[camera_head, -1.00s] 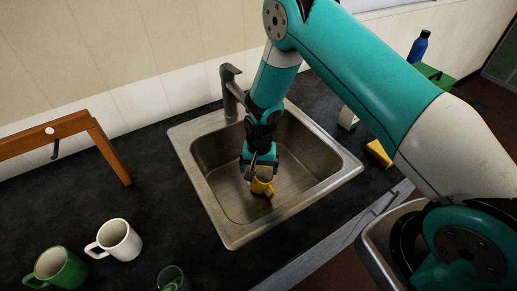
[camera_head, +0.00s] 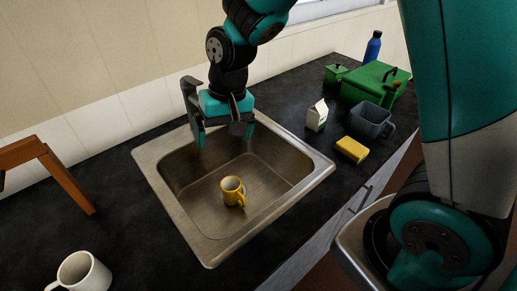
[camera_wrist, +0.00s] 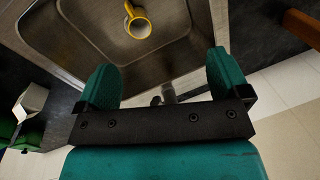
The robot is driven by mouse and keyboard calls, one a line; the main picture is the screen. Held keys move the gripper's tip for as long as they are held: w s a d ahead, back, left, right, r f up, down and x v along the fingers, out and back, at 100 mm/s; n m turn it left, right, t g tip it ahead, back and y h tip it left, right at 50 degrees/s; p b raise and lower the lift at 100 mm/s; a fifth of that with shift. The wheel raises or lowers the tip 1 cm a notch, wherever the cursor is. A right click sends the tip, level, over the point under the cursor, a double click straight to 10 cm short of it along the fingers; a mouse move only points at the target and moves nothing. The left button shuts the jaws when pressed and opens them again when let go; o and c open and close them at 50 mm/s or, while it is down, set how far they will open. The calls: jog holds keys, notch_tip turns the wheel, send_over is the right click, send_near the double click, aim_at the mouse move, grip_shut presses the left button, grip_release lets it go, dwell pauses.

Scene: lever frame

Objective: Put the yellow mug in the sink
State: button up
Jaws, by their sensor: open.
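The yellow mug (camera_head: 232,191) stands upright on the floor of the metal sink (camera_head: 172,205), with its handle toward the lower right. My gripper (camera_head: 225,133) is open and empty above the back part of the sink, apart from the mug. In the wrist view the mug (camera_wrist: 138,22) lies beyond the fingers near the top, inside the sink basin. The open fingers (camera_wrist: 160,82) show wide apart with nothing between them. The faucet is partly hidden behind my gripper in the head view.
A white mug (camera_head: 80,272) and a wooden rack (camera_head: 62,178) stand left of the sink. To the right are a yellow sponge (camera_head: 352,150), a grey mug (camera_head: 371,121), a small carton (camera_head: 317,115), a green box (camera_head: 376,85) and a blue bottle (camera_head: 373,47).

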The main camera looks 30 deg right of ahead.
jog(key=s+r+n+y, duration=0.1)
jog(key=s+r+n, duration=0.3)
jog(key=s, duration=0.5)
jog(key=s+a+r+n+y, duration=0.1)
jog(key=s+r+n, duration=0.2)
jog(key=s+r, duration=0.4)
jog(key=s, duration=0.2)
jog(key=shift+s+a+n, duration=0.25)
jog(key=shift+s+n, duration=0.1)
jog(key=shift+n, duration=0.05)
